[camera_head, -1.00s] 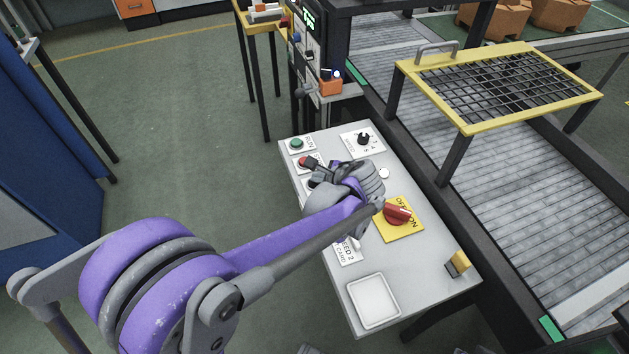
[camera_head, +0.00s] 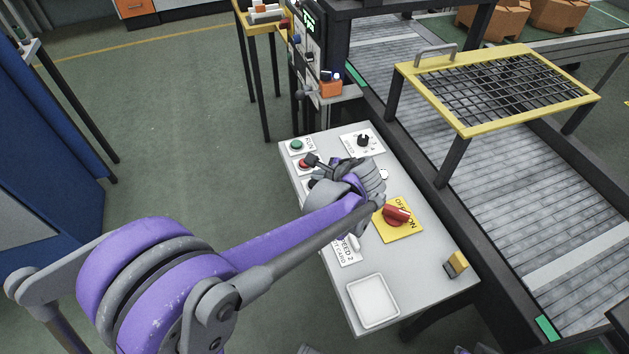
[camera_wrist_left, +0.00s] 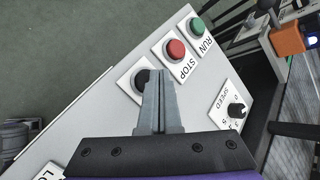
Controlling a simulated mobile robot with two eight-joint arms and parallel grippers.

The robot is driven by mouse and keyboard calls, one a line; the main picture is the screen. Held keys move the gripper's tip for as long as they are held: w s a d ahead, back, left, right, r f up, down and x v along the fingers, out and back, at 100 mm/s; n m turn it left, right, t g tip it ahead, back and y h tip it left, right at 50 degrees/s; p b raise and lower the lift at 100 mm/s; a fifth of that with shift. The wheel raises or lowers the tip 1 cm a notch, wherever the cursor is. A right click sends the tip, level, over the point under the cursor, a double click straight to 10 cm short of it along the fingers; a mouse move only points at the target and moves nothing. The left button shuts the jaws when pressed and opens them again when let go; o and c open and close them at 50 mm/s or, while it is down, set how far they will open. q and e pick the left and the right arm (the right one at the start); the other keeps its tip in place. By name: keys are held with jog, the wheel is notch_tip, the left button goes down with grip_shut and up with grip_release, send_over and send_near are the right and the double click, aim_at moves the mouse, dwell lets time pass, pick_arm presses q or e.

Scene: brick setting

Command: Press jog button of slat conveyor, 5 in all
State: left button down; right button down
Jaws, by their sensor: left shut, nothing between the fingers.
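The control panel (camera_head: 405,285) of the slat conveyor (camera_head: 485,200) stands in the middle of the head view. In the left wrist view, a black button (camera_wrist_left: 140,77) sits on a white plate below the red STOP button (camera_wrist_left: 176,49) and green RUN button (camera_wrist_left: 198,26); I take it for the jog button, but its label is hidden. My left gripper (camera_wrist_left: 156,75) is shut and empty, its tips over that button and partly covering it. I cannot tell whether they touch. In the head view, my wrist largely hides the fingers. My right gripper is not in view.
The panel also bears a speed dial (camera_head: 363,140), a red rotary switch (camera_head: 396,214) on a yellow plate, a white tray (camera_head: 374,300) and a yellow-black block (camera_head: 456,263). A yellow-framed mesh guard (camera_head: 463,125) stands over the conveyor. The floor left of the panel is clear.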

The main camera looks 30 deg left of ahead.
pick_arm(q)
jog(key=shift+r, duration=0.1)
notch_tip(320, 180, up, 5)
jog(key=p, duration=0.3)
jog(key=shift+p, duration=0.4)
dwell(2.2)
